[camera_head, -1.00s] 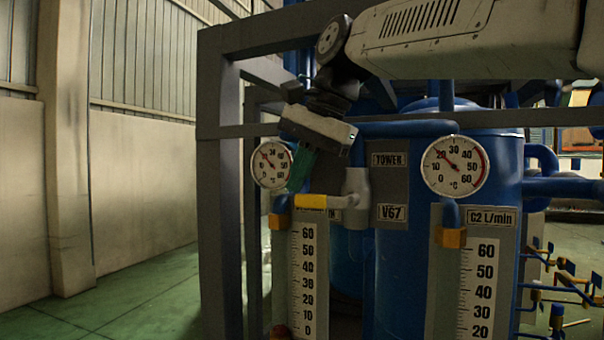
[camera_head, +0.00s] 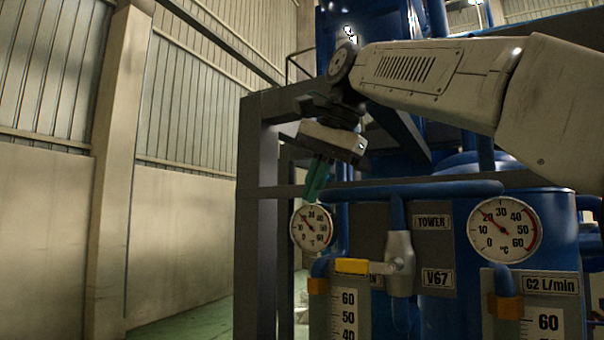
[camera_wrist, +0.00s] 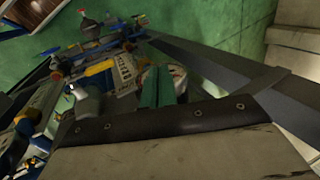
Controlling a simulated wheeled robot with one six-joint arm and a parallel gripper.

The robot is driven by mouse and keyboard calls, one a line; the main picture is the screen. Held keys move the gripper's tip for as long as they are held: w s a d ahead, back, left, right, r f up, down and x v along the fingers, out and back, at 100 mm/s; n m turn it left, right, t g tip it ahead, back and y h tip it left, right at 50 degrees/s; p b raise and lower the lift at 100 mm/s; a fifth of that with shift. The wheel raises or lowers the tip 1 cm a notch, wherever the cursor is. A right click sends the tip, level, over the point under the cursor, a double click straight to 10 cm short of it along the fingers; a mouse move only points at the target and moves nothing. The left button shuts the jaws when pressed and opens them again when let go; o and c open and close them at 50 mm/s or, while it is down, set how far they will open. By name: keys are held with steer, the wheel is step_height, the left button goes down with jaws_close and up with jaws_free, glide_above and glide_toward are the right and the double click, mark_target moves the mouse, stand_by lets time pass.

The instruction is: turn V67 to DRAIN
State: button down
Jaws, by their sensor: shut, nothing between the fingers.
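Valve V67 has a grey body (camera_head: 400,262) on a vertical pipe, beside a V67 label (camera_head: 438,278). Its yellow-tipped lever (camera_head: 353,266) points left, about level, in the head view. A TOWER label (camera_head: 433,222) sits above the V67 label; I see no readable DRAIN mark. My gripper (camera_head: 315,184) is above and left of the lever, apart from it, with its green fingers pointing down over the left gauge. In the wrist view the green fingers (camera_wrist: 157,86) are together, with nothing seen between them.
A round gauge (camera_head: 312,228) is just below my fingers; another gauge (camera_head: 503,229) is at the right. A blue horizontal pipe (camera_head: 420,193) crosses above the valve. A dark frame post (camera_head: 257,210) stands left. Open floor lies beyond it.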

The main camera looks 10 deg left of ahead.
steer(key=shift+w+a+r, duration=0.2)
steer(key=shift+a+r, duration=0.35)
steer(key=shift+r, duration=0.05)
steer(key=shift+w+a+r, duration=0.15)
steer(key=shift+a+r, duration=0.4)
steer(key=shift+r, duration=0.05)
steer(key=shift+d+r, duration=0.1)
